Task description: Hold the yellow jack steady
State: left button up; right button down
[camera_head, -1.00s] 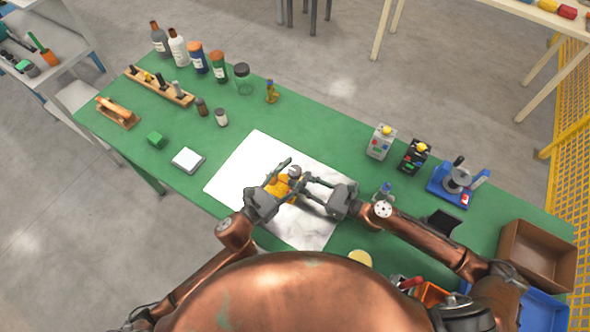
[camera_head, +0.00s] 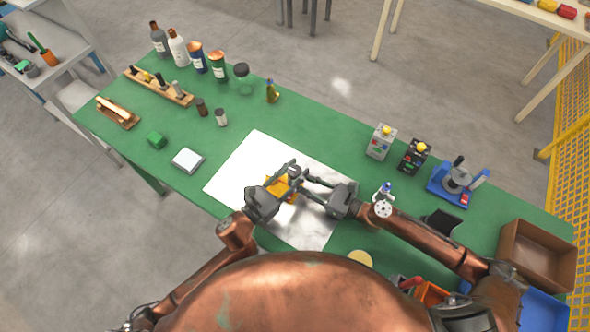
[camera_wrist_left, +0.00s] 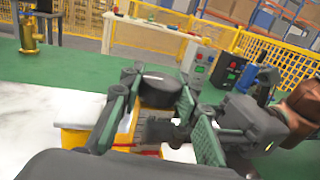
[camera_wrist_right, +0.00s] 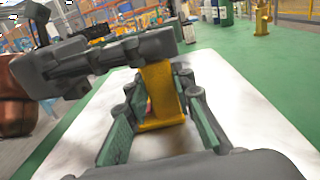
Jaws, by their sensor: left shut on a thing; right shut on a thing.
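The yellow jack (camera_head: 281,187) stands on the white marbled sheet, largely covered by my two grippers. It has a dark round top, clear in the left wrist view (camera_wrist_left: 157,86). My left gripper (camera_head: 291,176) comes from the left and is shut on the jack, with its fingers on either side of the upper part. My right gripper (camera_head: 308,180) comes from the right and is shut on the jack from the opposite side; its exact contact is hard to see. The jack's yellow column and base show between the right fingers in the right wrist view (camera_wrist_right: 158,90).
The white sheet (camera_head: 245,160) lies on the green table (camera_head: 310,120). Bottles and a wooden rack (camera_head: 160,87) stand at the back left. Two small control boxes (camera_head: 381,141) (camera_head: 414,155) and a blue device (camera_head: 452,184) stand to the right. A brown bin (camera_head: 540,255) is at the right end.

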pick_arm(q)
jog(key=shift+m+g+h, duration=1.3)
jog(key=shift+m+g, duration=0.2)
jog(key=shift+g, duration=0.4)
jog(key=o, duration=1.2)
jog(key=v, duration=1.2)
